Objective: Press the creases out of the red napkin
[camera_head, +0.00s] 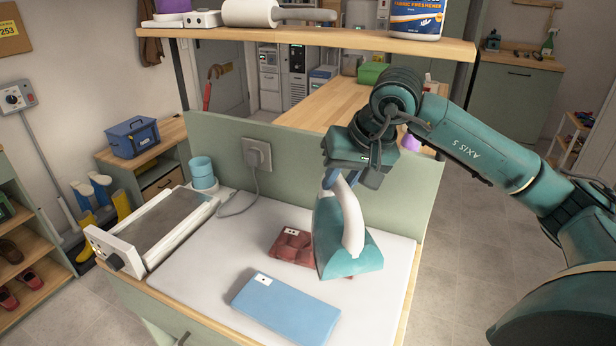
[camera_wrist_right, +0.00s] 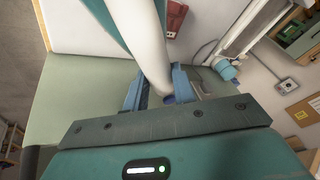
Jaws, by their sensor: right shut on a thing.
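The red napkin (camera_head: 290,246) lies on the white ironing surface (camera_head: 222,262), its top puckered with creases and a small white tag on it. Its corner shows in the wrist view (camera_wrist_right: 175,20). A teal iron with a white handle (camera_head: 352,222) is beside and partly in front of the napkin's right side. I cannot tell if its sole touches cloth. My right gripper (camera_head: 335,178) is shut on the upper end of the iron's handle. The wrist view shows the fingers (camera_wrist_right: 165,92) on both sides of the white handle (camera_wrist_right: 148,45). My left gripper is out of view.
A blue folded cloth (camera_head: 287,307) lies in front of the napkin. A metal rest plate (camera_head: 180,222) is at the left, with a light blue cup (camera_head: 202,172) behind it. A socket with a cord (camera_head: 257,154) is on the green back panel. A wooden shelf (camera_head: 300,36) hangs above.

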